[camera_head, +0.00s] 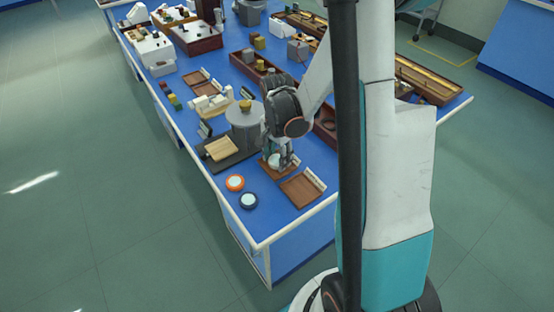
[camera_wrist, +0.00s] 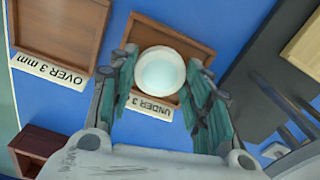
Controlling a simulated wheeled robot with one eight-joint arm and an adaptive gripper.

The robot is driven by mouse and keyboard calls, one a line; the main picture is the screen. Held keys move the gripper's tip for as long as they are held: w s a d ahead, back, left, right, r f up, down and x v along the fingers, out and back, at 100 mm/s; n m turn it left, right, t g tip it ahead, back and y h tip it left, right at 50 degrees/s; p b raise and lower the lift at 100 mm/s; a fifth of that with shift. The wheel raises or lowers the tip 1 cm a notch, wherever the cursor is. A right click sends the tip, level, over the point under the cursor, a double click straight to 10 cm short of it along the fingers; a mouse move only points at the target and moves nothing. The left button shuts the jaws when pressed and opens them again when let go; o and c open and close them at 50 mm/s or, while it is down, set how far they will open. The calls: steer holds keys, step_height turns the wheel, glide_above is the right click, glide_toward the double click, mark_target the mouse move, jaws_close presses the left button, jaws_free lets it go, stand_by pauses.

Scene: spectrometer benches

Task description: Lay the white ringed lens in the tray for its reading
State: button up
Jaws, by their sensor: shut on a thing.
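The white ringed lens (camera_wrist: 159,70) has a pale rim and a light blue-green face. It sits between the fingers of my gripper (camera_wrist: 162,85), which is shut on it. In the wrist view the lens overlaps the wooden tray (camera_wrist: 203,52) labelled "UNDER 3 mm"; I cannot tell whether it touches the tray floor. A second wooden tray (camera_wrist: 60,28), labelled "OVER 3 mm", is empty and lies to the left. In the head view my gripper (camera_head: 277,163) points down over one tray, and the empty tray (camera_head: 298,190) lies nearer the bench corner.
An orange-ringed lens (camera_head: 235,183) and a dark-blue-ringed lens (camera_head: 249,201) lie near the bench edge. A dark stand with a wooden block (camera_head: 220,148) and a grey cylinder (camera_head: 244,119) stand close to my gripper. Long wooden boxes lie behind my arm.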

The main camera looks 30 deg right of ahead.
mark_target(277, 160)
steer(key=shift+f, duration=0.2)
steer(key=o, duration=1.1)
step_height(277, 160, up, 12)
steer(key=p, duration=0.4)
steer(key=shift+r+p, duration=0.15)
steer(key=shift+p, duration=0.15)
